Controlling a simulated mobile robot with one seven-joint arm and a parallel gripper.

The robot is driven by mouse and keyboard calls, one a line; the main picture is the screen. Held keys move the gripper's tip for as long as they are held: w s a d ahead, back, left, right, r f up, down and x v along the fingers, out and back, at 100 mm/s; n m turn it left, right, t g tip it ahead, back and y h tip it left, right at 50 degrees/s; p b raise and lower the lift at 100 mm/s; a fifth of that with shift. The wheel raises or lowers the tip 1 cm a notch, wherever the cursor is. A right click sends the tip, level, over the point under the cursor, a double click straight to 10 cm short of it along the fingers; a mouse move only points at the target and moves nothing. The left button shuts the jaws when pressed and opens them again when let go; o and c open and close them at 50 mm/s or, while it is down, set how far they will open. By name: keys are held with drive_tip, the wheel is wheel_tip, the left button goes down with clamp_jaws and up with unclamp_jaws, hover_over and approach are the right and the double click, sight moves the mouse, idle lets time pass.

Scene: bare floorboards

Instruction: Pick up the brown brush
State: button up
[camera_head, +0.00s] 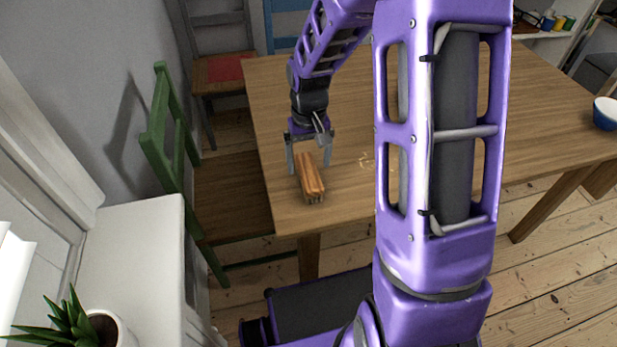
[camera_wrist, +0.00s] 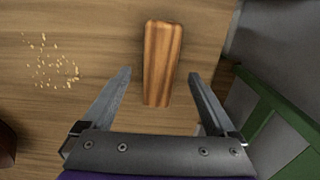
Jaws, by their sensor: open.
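The brown brush (camera_head: 310,178) lies on the wooden table (camera_head: 340,206) near its left front corner, its bristles partly showing at the near end in the head view. In the wrist view the brush (camera_wrist: 162,62) shows its striped wooden back, with its lower end between the fingertips. My gripper (camera_head: 308,170) is above the table at the far end of the brush. In the wrist view my gripper (camera_wrist: 160,76) is open, one finger on each side of the brush, with gaps on both sides. I cannot tell its exact height above the brush.
Crumbs (camera_wrist: 52,68) lie on the table beside the brush. A green chair (camera_head: 172,150) stands against the table's left side. A blue bowl (camera_head: 606,113) sits at the far right. A potted plant (camera_head: 72,325) stands on the white cabinet at lower left.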

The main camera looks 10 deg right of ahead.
sight(308, 170)
wheel_tip(308, 170, down, 4)
drive_tip(key=shift+w+f+b, duration=0.15)
drive_tip(key=shift+b, duration=0.25)
clamp_jaws()
wheel_tip(308, 170, up, 10)
drive_tip(key=shift+r+p, duration=0.1)
drive_tip(key=shift+p, duration=0.95)
